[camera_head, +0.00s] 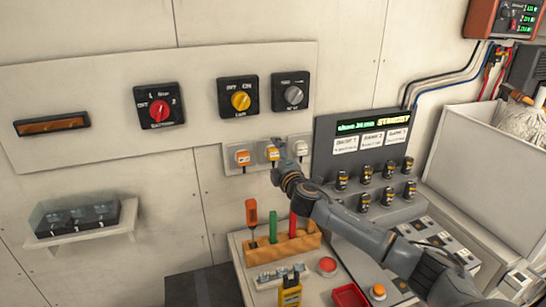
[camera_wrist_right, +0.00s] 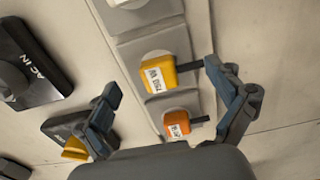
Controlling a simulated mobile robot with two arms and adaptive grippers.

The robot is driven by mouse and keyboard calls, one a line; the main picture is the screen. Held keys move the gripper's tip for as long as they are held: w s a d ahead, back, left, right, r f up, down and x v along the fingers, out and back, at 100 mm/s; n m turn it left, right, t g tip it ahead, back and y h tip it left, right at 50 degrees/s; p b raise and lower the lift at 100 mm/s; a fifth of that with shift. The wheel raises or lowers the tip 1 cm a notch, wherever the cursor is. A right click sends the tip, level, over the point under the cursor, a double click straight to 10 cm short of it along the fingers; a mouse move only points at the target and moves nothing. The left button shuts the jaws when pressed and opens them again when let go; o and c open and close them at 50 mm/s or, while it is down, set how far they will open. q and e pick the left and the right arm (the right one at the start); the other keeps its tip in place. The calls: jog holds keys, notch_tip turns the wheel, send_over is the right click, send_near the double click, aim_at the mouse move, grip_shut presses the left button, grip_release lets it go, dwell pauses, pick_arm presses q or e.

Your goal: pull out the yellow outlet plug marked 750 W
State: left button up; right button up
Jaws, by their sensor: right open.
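The yellow plug (camera_head: 272,153) sits in the middle outlet of a wall strip. In the right wrist view the yellow plug (camera_wrist_right: 158,74) carries a white label that appears to read 750 W, with a dark cord leaving its side. My right gripper (camera_head: 284,172) is just below and in front of the strip. In the wrist view its open fingers (camera_wrist_right: 161,77) lie on both sides of the yellow plug, with no visible contact; the right fingertip is near the cord. How far the fingers reach around it I cannot tell. My left gripper is not in view.
An orange plug (camera_head: 242,158) and a white plug (camera_head: 300,148) flank the yellow one. Rotary switches (camera_head: 240,100) are above. A wooden holder (camera_head: 283,247) with upright tools stands below, and a control console (camera_head: 365,155) is to the right.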

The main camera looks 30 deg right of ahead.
jog(key=shift+f, duration=0.15)
dwell(0.7)
jog(key=shift+c, duration=0.5)
jog(key=c, duration=0.4)
jog(key=shift+s+d+r, duration=0.15)
jog(key=shift+s+r, duration=0.1)
jog(key=shift+r, duration=0.3)
jog(key=c, duration=1.1)
jog(key=shift+s+r, duration=0.1)
jog(key=shift+s, duration=0.3)
grip_shut()
jog(key=shift+s+a, duration=0.1)
jog(key=shift+a, duration=0.15)
jog(key=shift+s+a+f, duration=0.1)
jog(key=shift+a+f, duration=0.05)
jog(key=shift+f, duration=0.4)
jog(key=shift+p+v, duration=0.45)
jog(key=shift+v, duration=1.65)
